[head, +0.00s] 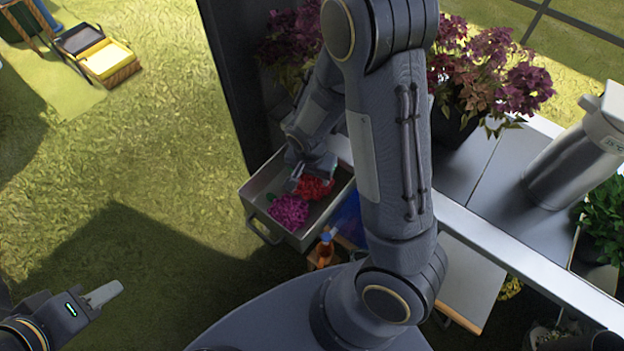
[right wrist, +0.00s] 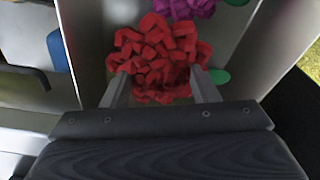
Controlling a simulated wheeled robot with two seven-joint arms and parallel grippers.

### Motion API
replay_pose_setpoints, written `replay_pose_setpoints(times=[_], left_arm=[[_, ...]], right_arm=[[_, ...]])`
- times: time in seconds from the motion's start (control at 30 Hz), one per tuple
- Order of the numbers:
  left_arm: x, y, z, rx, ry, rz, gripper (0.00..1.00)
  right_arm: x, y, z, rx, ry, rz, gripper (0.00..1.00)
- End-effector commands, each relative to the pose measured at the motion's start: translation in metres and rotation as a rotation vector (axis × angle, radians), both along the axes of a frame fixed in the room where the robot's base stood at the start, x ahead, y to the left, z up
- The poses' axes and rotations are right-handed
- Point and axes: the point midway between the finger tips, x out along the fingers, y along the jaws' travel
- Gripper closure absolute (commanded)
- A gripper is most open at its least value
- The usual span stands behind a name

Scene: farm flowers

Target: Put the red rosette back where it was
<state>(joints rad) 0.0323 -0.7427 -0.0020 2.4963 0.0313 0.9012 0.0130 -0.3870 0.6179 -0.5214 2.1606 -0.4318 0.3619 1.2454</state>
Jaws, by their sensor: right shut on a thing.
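The red rosette (head: 316,187) is inside an open grey drawer (head: 251,207), beside a magenta rosette (head: 290,211). My right gripper (head: 297,181) reaches down into the drawer. In the right wrist view its two fingers (right wrist: 160,82) are on either side of the red rosette (right wrist: 158,50), shut on it. The magenta rosette shows just beyond it (right wrist: 182,8). I cannot tell whether the red rosette touches the drawer floor. My left gripper (head: 105,293) is at the lower left over the grass, far from the drawer; its finger gap is not clear.
A spray bottle (head: 326,248) stands just outside the drawer's near side. A potted flowering plant (head: 485,80) and a metal jug (head: 570,160) stand on the bench at right. My right arm hides part of the bench.

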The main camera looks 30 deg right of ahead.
Motion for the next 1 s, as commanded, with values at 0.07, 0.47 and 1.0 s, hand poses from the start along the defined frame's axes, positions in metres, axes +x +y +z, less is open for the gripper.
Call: replay_pose_setpoints(times=[0.07,0.47,1.0], left_arm=[[0.000,0.000,0.000,0.000,0.000,0.000,0.64],[0.000,0.000,0.005,0.000,0.000,0.000,0.64],[0.000,0.000,0.000,0.000,0.000,0.000,0.64]], right_arm=[[0.008,-0.005,-0.012,0.000,0.003,-0.002,0.67],[0.020,-0.012,-0.051,0.000,0.005,0.001,0.67],[0.022,-0.012,-0.063,0.001,-0.001,0.000,0.43]])
